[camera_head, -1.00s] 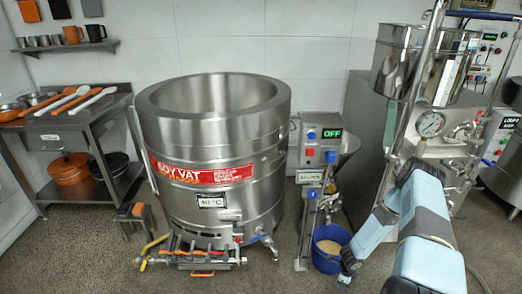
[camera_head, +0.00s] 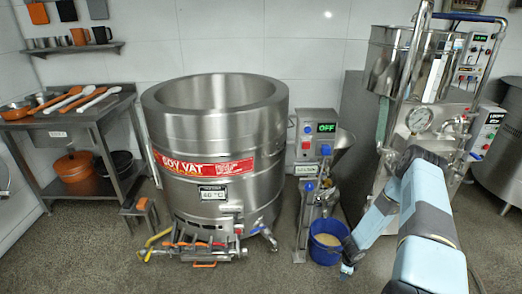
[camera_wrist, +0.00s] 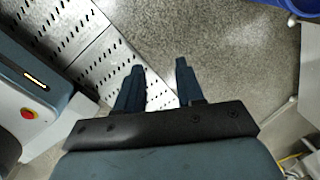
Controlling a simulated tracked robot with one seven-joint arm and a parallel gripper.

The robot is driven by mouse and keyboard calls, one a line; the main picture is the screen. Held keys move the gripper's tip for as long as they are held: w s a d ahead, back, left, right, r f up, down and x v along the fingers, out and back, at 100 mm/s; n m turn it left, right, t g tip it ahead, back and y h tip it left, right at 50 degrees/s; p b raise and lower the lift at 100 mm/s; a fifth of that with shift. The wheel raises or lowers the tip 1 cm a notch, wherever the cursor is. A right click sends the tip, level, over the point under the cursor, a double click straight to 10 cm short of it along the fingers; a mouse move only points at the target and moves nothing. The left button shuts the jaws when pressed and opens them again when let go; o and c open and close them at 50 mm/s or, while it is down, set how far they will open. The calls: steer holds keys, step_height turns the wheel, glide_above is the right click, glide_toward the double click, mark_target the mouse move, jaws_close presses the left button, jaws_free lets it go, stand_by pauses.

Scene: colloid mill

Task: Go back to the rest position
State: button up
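My gripper (camera_wrist: 158,72) shows in the wrist view with its two dark fingers apart and nothing between them. It points down over the speckled floor, beside a perforated metal plate. In the head view my blue and grey arm reaches in from the lower right. Its far end hangs low near the blue bucket (camera_head: 328,242), and the fingers are too small to make out there. The colloid mill (camera_head: 318,160) stands behind the bucket, its display reading OFF. The bucket holds something pale. A blue rim of it shows at the top right of the wrist view (camera_wrist: 290,4).
A large steel soy vat (camera_head: 215,150) stands left of the mill, with a burner and pipes at its foot. A steel table (camera_head: 95,112) with utensils is at the far left. A steel machine with a gauge (camera_head: 418,120) stands behind my arm. Floor is clear in front.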

steer(key=w+a+r+n+t, duration=0.1)
steer(key=w+r+n, duration=0.35)
steer(key=r, duration=0.75)
steer(key=w+r+n+t, duration=0.1)
steer(key=w+r, duration=0.6)
steer(key=r, duration=0.6)
steer(key=s+a+r+n+t+y, duration=0.1)
steer(key=a+r+n, duration=0.2)
steer(key=r, duration=1)
steer(key=s+a+r+n, duration=0.1)
steer(key=a+r+n, duration=0.25)
steer(key=r, duration=1.05)
steer(key=s+a+r+n, duration=0.3)
steer(key=s+r, duration=0.4)
steer(key=r, duration=0.3)
steer(key=s+a+r+n, duration=0.35)
steer(key=s+r, duration=0.45)
steer(key=r, duration=0.3)
steer(key=s+r+n, duration=0.2)
steer(key=s+r, duration=0.1)
steer(key=s, duration=0.8)
steer(key=s+a+r+n+t, duration=0.1)
steer(key=s+r, duration=0.3)
steer(key=s, duration=0.7)
steer(key=shift+r+n+h, duration=0.3)
steer(key=shift+n+h, duration=0.1)
steer(key=shift+n, duration=0.15)
